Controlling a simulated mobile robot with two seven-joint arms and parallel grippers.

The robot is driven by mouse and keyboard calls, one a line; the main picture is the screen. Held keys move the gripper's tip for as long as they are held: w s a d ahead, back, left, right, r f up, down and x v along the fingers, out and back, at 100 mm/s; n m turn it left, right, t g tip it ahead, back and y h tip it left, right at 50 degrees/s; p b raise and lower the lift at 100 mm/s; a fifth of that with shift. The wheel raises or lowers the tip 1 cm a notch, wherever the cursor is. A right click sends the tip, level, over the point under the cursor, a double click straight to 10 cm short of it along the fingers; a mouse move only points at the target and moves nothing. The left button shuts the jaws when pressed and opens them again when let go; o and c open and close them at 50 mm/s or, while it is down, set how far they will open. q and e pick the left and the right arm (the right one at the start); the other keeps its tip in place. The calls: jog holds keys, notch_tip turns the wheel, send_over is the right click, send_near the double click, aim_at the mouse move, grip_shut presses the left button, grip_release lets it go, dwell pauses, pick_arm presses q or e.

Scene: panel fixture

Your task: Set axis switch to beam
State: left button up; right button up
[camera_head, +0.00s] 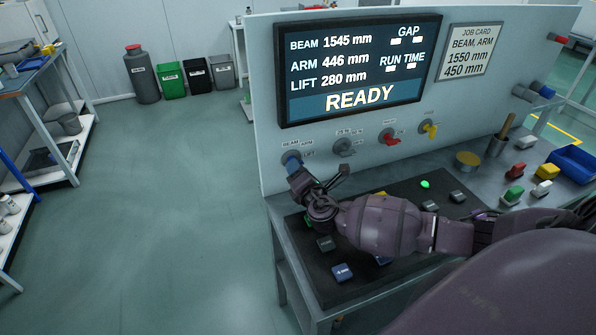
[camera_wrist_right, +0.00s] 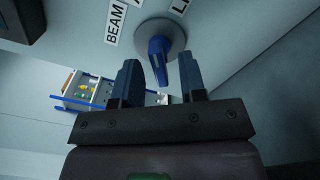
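The axis switch (camera_head: 291,158) is a blue knob on a round grey base at the lower left of the panel, with labels BEAM, ARM and LIFT around it. The blue knob (camera_wrist_right: 159,47) also shows in the right wrist view; I cannot tell surely which label it points to. My right gripper (camera_head: 296,170) is right at the switch, covering part of it. In the right wrist view its two fingers (camera_wrist_right: 160,75) are apart, with the knob's end at the gap between their tips. No grip on it shows. My left gripper is not in view.
The panel screen (camera_head: 360,68) reads BEAM 1545 mm, ARM 446 mm, LIFT 280 mm and READY. A job card (camera_head: 470,52) reads 1550 mm and 450 mm. Grey, red and yellow knobs (camera_head: 428,129) sit right of the switch. A dark button mat (camera_head: 300,268) lies below my arm.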

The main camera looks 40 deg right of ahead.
jog(key=c, duration=0.6)
grip_shut()
jog(key=n+p, duration=0.6)
jog(key=n, duration=0.5)
jog(key=shift+f, duration=0.1)
jog(key=shift+s, duration=0.1)
dwell(0.4)
jog(key=o, duration=0.6)
grip_release()
